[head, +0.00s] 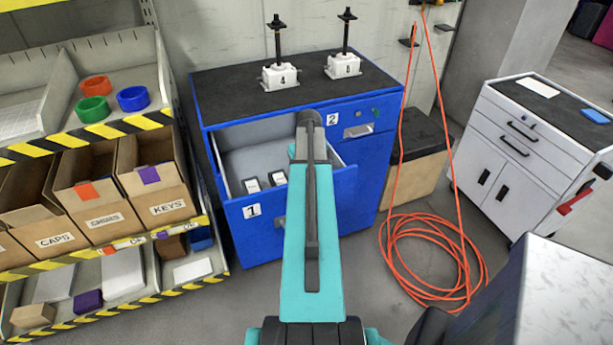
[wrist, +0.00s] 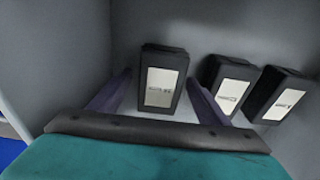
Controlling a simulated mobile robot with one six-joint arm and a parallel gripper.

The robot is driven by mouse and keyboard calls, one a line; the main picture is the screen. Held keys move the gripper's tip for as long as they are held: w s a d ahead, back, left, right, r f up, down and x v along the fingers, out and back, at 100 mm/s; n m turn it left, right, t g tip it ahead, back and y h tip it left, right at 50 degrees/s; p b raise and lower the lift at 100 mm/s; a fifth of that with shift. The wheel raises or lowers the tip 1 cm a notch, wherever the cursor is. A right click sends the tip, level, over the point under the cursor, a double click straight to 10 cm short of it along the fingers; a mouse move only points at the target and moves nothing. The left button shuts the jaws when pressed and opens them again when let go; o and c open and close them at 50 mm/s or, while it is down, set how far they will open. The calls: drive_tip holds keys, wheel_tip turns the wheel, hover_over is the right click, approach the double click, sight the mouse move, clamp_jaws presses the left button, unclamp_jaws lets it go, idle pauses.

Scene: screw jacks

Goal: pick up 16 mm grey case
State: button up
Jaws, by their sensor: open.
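Three dark grey cases with pale labels stand in the open drawer; the label print is too small to read, so I cannot tell which is 16 mm. In the wrist view the left case (wrist: 162,80) is between the two fingers of my gripper (wrist: 161,84), which is open. A finger lies on each side of it, with a small gap visible. The middle case (wrist: 227,86) is just right of the right finger, and the right case (wrist: 280,96) is beside it. In the head view two cases (head: 252,185) (head: 279,178) show; my arm hides the gripper.
The open drawer (head: 330,166) of the blue cabinet (head: 355,190) has grey walls close around. Two white screw jacks (head: 280,75) (head: 343,66) stand on the cabinet top. A shelf with cardboard bins (head: 90,185) is left; an orange hose (head: 432,250) lies right.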

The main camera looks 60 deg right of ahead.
idle(0.3)
drive_tip(key=c, duration=1.4)
drive_tip(key=shift+r, duration=0.2)
drive_tip(key=shift+r+b, duration=1.6)
drive_tip(key=shift+r, duration=3.25)
